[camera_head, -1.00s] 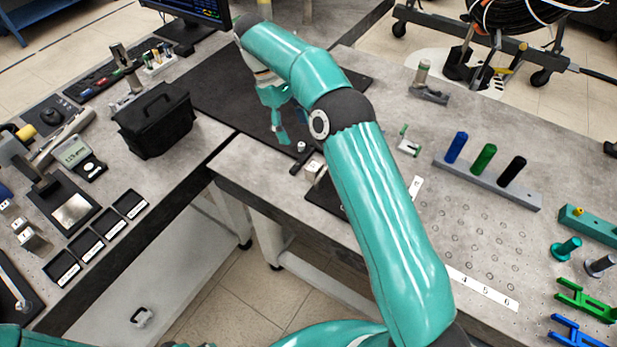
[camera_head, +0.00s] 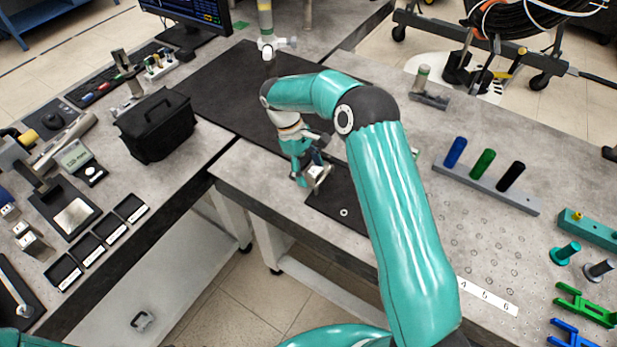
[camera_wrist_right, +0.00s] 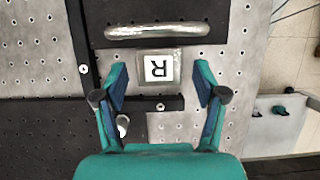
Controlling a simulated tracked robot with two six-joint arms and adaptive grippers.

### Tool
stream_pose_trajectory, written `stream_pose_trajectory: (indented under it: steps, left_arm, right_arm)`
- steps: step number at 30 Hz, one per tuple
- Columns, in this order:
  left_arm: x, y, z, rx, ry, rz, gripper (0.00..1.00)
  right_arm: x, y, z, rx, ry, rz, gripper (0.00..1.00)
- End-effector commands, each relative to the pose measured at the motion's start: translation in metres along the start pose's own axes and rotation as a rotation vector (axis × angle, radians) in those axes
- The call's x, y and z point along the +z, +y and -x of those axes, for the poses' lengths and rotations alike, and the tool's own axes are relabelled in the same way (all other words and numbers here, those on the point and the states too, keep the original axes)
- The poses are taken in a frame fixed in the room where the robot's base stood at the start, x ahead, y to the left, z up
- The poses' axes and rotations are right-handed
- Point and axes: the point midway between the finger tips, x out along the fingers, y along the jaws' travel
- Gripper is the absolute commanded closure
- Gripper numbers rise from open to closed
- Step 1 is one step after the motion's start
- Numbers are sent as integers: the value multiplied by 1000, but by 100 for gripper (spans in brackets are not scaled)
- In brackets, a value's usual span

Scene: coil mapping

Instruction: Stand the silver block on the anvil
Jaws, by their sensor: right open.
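A silver block with a white face marked R (camera_wrist_right: 158,67) lies between and just beyond the fingertips of my right gripper in the right wrist view. The right gripper (camera_wrist_right: 161,80) is open, with a gap on each side of the block. In the head view the right gripper (camera_head: 308,180) is low over the near edge of the right bench, partly hiding the block. A bright square metal plate on a black base (camera_head: 75,214) at the left may be the anvil; its top looks bare. My left gripper is not in view.
A shiny rounded bar (camera_wrist_right: 157,31) lies on a black plate just beyond the block. A black case (camera_head: 157,125) and black trays (camera_head: 85,245) are on the left bench. A rack with blue, green and black pegs (camera_head: 485,185) stands right of my arm.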

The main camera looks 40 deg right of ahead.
Motion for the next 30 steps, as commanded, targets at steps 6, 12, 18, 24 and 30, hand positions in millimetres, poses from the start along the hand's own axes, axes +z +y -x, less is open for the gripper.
stream_pose_trajectory:
  steps: [6, 12, 18, 24, 30]
  left_arm:
    - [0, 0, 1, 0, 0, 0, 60]
    - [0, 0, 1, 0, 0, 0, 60]
    - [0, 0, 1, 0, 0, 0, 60]
    - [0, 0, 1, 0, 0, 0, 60]
    - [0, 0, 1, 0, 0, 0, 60]
  right_arm:
    - [0, 0, -8, 0, 1, 0, 29]
    - [0, 0, -8, 0, 0, 1, 46]
    - [0, 0, -8, 0, 0, 1, 79]
    - [0, 0, -7, 0, 0, 1, 100]
    - [0, 0, -6, 0, 1, 1, 100]
